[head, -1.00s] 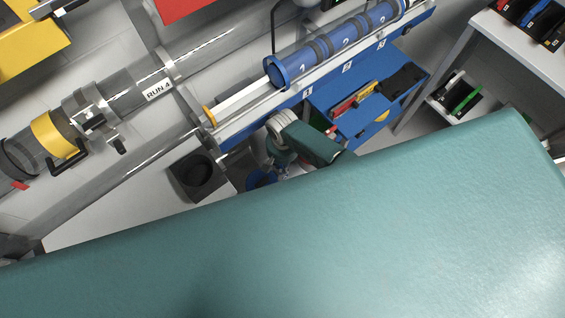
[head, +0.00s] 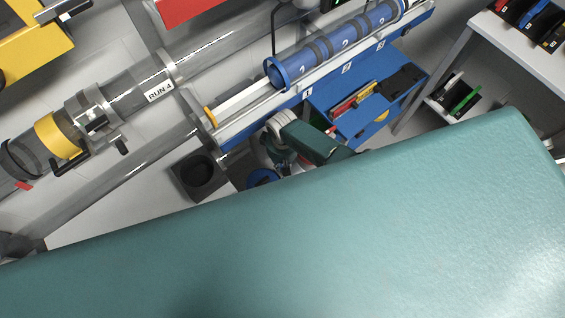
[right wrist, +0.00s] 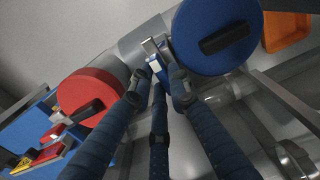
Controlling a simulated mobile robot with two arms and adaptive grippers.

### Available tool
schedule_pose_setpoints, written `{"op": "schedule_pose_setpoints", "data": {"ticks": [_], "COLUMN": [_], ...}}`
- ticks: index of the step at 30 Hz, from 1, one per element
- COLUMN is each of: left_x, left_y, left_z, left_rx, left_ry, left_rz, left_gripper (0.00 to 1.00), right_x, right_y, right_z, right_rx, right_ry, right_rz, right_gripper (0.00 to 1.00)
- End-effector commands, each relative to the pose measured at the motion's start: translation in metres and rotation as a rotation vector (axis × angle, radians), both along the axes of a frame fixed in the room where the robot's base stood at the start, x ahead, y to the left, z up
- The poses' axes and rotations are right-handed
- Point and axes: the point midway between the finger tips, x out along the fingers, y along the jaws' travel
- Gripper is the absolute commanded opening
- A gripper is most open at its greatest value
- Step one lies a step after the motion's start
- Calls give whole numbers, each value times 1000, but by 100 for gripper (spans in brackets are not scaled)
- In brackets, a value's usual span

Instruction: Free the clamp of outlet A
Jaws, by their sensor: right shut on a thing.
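In the right wrist view a small silver clamp (right wrist: 150,47) with a blue and white lever (right wrist: 155,66) sits between a blue round cap (right wrist: 215,35) and a red round cap (right wrist: 92,97), each with a black handle. My right gripper (right wrist: 159,84), with dark blue fingers, is shut on the lever from below. The fingertips hide part of it. No letter shows there, so I cannot tell which outlet this is. In the head view my right gripper is mostly hidden behind my own teal arm. My left gripper is not in view.
A clear tube labelled RUN 4 (head: 159,91) runs at left, with a yellow band (head: 57,135). A blue numbered canister row (head: 330,45) lies on a rail. An orange tray (right wrist: 287,31) shows in the wrist view.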

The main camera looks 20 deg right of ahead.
Motion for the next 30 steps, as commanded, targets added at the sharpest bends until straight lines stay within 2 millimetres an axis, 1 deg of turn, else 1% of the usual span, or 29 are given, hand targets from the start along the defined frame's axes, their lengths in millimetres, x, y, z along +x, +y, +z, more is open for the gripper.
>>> {"op": "schedule_pose_setpoints", "data": {"ticks": [6, 18, 19, 21, 22, 30], "left_x": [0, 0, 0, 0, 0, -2], "left_y": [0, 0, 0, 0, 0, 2], "left_z": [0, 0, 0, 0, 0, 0], "left_rx": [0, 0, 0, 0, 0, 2], "left_ry": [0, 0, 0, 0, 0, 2], "left_rz": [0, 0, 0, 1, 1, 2], "left_gripper": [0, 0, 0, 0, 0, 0], "right_x": [0, 0, 0, 0, 0, 0], "right_y": [0, 0, 0, 0, 0, 0], "right_z": [0, 0, 0, 0, 0, 0], "right_rx": [1, 0, 0, 0, 0, 0], "right_ry": [0, 0, 0, 0, -1, -1], "right_rz": [36, 43, 43, 43, 42, 40], "right_gripper": [0, 0, 21, 35, 36, 36]}}
